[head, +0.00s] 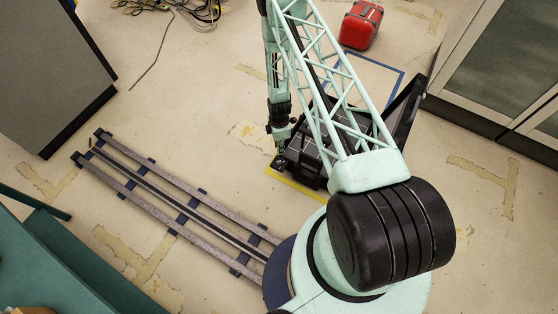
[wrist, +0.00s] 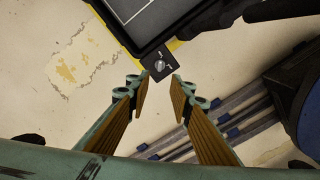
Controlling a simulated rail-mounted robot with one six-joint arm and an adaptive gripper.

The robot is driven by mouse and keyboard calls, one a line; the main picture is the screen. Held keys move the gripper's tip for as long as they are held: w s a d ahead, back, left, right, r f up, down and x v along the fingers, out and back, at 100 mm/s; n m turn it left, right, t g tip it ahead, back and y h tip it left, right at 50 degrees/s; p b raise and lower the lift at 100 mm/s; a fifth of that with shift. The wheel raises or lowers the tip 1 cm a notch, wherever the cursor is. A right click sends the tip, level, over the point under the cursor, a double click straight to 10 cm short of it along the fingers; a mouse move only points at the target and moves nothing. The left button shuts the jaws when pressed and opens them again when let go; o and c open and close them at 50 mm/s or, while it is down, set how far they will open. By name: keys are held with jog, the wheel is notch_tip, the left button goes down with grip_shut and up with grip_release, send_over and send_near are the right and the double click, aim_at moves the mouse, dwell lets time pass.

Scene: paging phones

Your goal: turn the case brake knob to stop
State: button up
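The case (head: 308,165) is black, stands on the floor in the head view and is partly hidden behind my arm. A corner of it shows at the top of the wrist view (wrist: 140,22). The brake knob (wrist: 159,66) is a small grey knob on a dark square plate at the case's near corner, with small white marks beside it. The plate also shows in the head view (head: 279,162). My gripper (wrist: 158,88) is open and empty, its two fingertips apart on either side below the knob in the picture, not around it. I cannot tell the height gap.
Rails (head: 180,205) run along the floor at the left. A red container (head: 361,25) and cables (head: 190,10) lie at the back. Grey cabinets (head: 500,60) stand at the right. A teal bench (head: 65,265) is at the lower left. Floor left of the case is clear.

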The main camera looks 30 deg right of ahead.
aim_at(279, 162)
jog(key=shift+f+b, duration=0.55)
jog(key=shift+f, duration=6.3)
grip_shut()
